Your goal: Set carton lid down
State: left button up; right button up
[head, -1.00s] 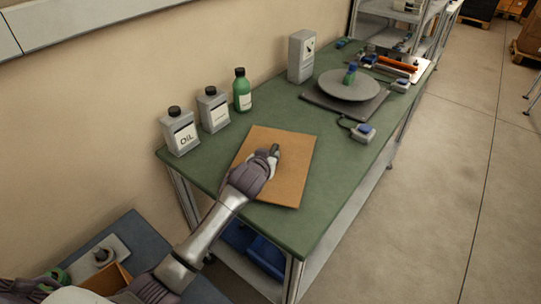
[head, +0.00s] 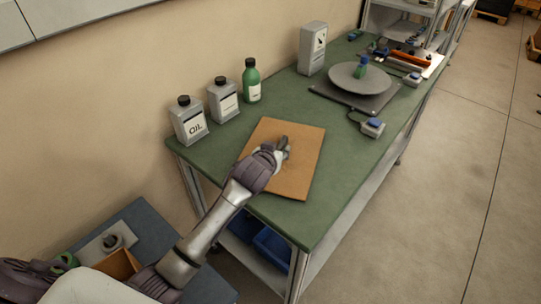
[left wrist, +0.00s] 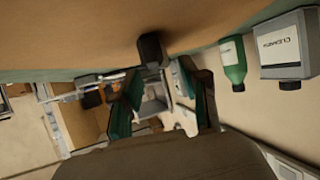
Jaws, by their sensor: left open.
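The carton lid (head: 302,170) is a flat brown panel lying on the green-topped table (head: 235,143). In the left wrist view its brown surface (left wrist: 75,30) fills the top of the picture, with a dark knob (left wrist: 151,50) standing out from it. My left gripper (head: 284,149) is over the middle of the lid, and my arm covers part of the lid's near left side. In the left wrist view the open fingers (left wrist: 165,100) stand apart on either side of the knob, with space between them. My right gripper cannot be made out.
Two grey bottles (head: 188,122) (head: 223,101) and a green bottle (head: 251,82) stand along the wall side. Bare tabletop surrounds the lid.

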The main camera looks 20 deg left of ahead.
pick_arm(q)
jog(key=v, duration=1)
